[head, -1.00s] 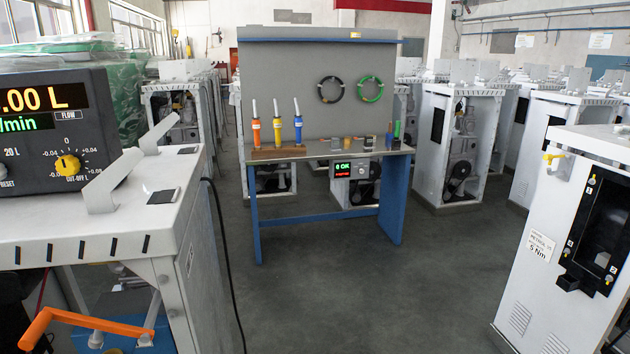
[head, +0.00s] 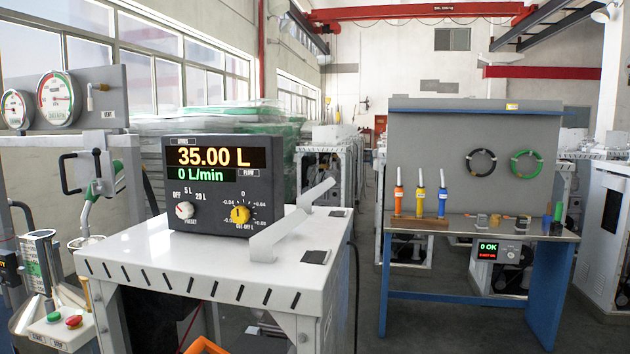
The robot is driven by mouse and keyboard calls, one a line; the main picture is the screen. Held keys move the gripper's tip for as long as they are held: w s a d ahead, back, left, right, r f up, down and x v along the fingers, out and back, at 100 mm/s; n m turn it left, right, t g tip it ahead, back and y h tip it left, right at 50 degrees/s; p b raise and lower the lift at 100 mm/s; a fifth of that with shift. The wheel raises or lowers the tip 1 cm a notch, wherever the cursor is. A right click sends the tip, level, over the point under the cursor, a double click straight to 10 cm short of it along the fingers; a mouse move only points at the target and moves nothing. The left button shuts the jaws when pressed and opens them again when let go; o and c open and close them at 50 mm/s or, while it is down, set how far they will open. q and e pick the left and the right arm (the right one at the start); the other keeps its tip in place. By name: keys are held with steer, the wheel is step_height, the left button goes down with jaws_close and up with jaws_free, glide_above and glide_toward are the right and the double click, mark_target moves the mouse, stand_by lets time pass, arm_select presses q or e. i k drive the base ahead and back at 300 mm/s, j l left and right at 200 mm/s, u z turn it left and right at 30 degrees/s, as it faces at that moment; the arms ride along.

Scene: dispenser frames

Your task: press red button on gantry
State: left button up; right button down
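A red button (head: 74,321) sits beside a green button (head: 54,317) on a pale control box at the lower left of the head view. I cannot tell from this view whether this box belongs to the gantry. Small labels below the buttons are too small to read surely. Neither of my grippers shows in the head view.
A white dispenser frame (head: 209,262) with a black display unit (head: 212,215) reading 35.00 L stands right of the buttons. A hose nozzle (head: 101,195) and gauges (head: 60,99) are at left. A blue workbench (head: 455,301) stands at right. Grey floor lies between frame and bench.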

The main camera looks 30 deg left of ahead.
mark_target(73, 321)
steer(key=u, duration=2.2)
